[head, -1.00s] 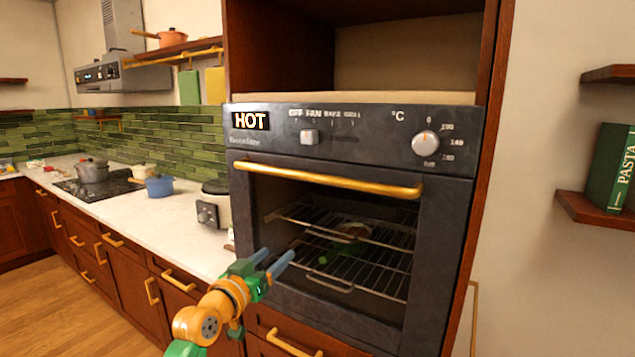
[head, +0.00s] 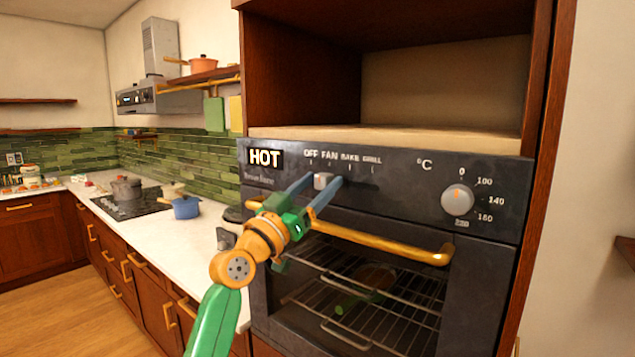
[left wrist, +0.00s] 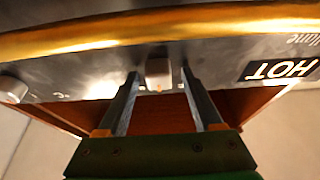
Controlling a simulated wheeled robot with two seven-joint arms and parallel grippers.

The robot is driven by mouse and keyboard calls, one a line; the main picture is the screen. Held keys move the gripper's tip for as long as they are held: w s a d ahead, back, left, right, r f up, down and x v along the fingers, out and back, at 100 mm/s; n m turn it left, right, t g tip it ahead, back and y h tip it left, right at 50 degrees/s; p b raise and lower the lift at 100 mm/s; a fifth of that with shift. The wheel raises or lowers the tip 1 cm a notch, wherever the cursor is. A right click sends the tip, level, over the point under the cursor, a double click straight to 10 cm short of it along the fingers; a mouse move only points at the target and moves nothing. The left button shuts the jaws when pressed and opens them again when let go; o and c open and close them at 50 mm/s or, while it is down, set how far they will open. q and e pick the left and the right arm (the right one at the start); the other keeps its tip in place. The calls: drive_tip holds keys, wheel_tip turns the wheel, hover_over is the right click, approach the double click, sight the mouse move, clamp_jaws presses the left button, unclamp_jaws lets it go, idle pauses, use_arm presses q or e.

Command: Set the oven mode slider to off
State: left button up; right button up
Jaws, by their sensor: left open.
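The oven mode slider (head: 323,181) is a small pale block on the dark control panel, in the left part of its slot, below the OFF and FAN labels and seemingly nearer FAN. In the left wrist view the slider (left wrist: 158,72) shows upside down between the two fingertips. My left gripper (head: 319,186) is open, with one blue-grey finger on each side of the slider. In the left wrist view a gap shows between the slider and each finger of my left gripper (left wrist: 160,78). My right gripper is in neither view.
A HOT sign (head: 265,158) is left of the slider and a temperature knob (head: 458,200) is right. The gold oven door handle (head: 385,244) runs just below my left gripper. An open cabinet shelf (head: 440,140) is above the panel. The counter (head: 150,228) lies left.

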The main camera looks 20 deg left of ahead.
use_arm(q)
drive_tip(key=shift+d, duration=0.1)
clamp_jaws()
idle(1.2)
